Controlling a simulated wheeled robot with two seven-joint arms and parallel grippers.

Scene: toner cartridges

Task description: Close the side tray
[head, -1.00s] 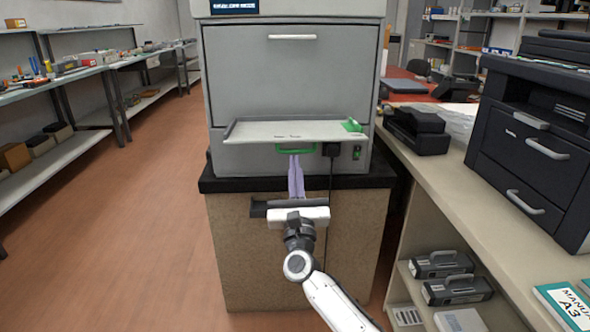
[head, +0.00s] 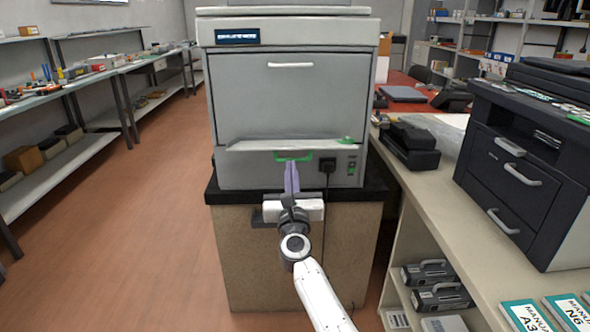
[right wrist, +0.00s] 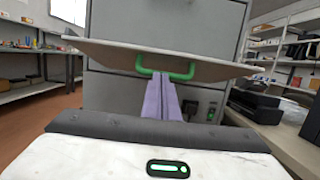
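The side tray (head: 265,145) is a grey flap low on the front of the big grey printer. It sticks out towards me, and its top face shows as a thin strip in the head view. In the right wrist view I see the tray's underside (right wrist: 112,56). A green handle (head: 293,156) hangs at its front edge; it also shows in the right wrist view (right wrist: 167,74). My right gripper (head: 291,166) has its purple fingers together, pointing at the handle from below. The tips are at the handle; I cannot tell whether they touch. My left gripper is not in view.
The printer (head: 290,100) stands on a cabinet with a black top (head: 228,196). A plug and cord (head: 327,167) are right of my fingers. A counter (head: 440,210) with a dark printer (head: 500,155) is at the right. The floor at left is clear.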

